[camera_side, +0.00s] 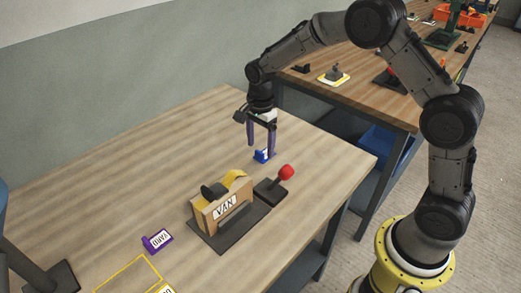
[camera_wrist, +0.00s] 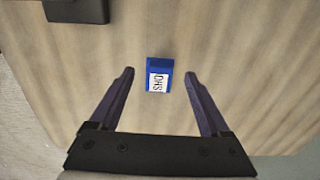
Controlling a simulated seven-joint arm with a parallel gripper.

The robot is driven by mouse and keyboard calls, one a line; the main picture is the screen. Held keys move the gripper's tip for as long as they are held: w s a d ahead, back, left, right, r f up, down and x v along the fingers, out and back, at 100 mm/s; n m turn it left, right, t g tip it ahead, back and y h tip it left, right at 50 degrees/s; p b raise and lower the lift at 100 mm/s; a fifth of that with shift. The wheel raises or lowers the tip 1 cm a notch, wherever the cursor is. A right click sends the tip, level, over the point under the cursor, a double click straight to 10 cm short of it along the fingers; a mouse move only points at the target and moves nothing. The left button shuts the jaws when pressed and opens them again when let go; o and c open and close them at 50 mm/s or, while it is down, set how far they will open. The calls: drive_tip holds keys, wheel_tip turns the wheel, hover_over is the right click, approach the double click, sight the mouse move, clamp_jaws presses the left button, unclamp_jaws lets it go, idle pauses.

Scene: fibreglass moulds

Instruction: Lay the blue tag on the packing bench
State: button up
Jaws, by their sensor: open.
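The blue tag (camera_side: 263,156) lies on the near wooden table (camera_side: 130,170), toward its back right part. In the wrist view the blue tag (camera_wrist: 159,66) has a white label with dark letters, partly readable as "SHO". My gripper (camera_side: 261,147) is open, pointing down over the tag. In the wrist view my gripper (camera_wrist: 160,73) has its two purple fingers spread to the left and right of the tag, with a gap on each side. Whether the fingertips are level with the tag is hard to tell. Which surface is the packing bench is not labelled.
A wooden "VAN" holder (camera_side: 222,208) on a dark base and a red-knobbed lever (camera_side: 286,172) stand near the tag. A purple tag (camera_side: 157,240) and yellow outline (camera_side: 130,274) lie front left. A second bench (camera_side: 375,100) behind carries several items.

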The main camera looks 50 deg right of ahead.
wheel_tip(320, 180, up, 10)
drive_tip(key=shift+f, duration=0.15)
drive_tip(key=s+r+n+t, duration=0.2)
drive_tip(key=s+r+n, duration=0.3)
drive_tip(key=s+r, duration=0.3)
drive_tip(key=s+n+t, duration=0.3)
drive_tip(key=s+n, duration=1)
drive_tip(key=s, duration=0.8)
drive_tip(key=shift+s+t, duration=0.3)
